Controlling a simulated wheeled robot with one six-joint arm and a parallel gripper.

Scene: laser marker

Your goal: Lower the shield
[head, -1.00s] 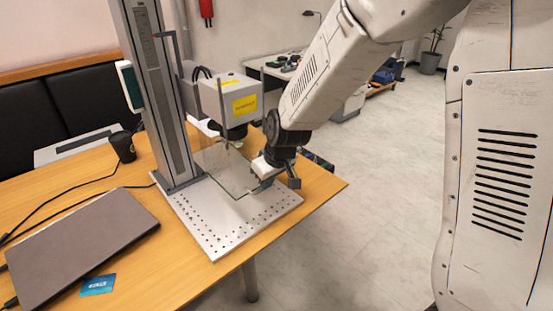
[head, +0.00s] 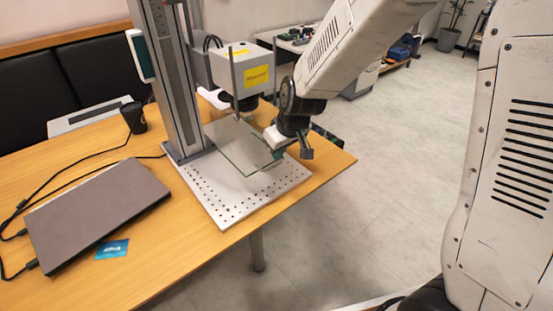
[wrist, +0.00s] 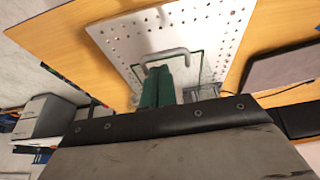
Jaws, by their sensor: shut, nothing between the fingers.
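The shield (head: 234,147) is a clear, tilted glass-like panel below the marker head, above the perforated plate (head: 222,208). In the wrist view, its grey U-shaped handle (wrist: 166,56) lies just at the tips of my gripper's green fingers (wrist: 158,76). The fingers are shut together with nothing between them. I cannot tell whether they touch the handle. In the head view, my gripper (head: 277,153) is at the shield's right edge, and the handle is hard to make out there.
The marker head (head: 232,72) with a yellow label hangs from a column (head: 168,70) left of my gripper. A laptop (head: 95,212), a blue card (head: 112,249) and a black cup (head: 134,117) are on the wooden table (head: 70,165). The floor to the right is open.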

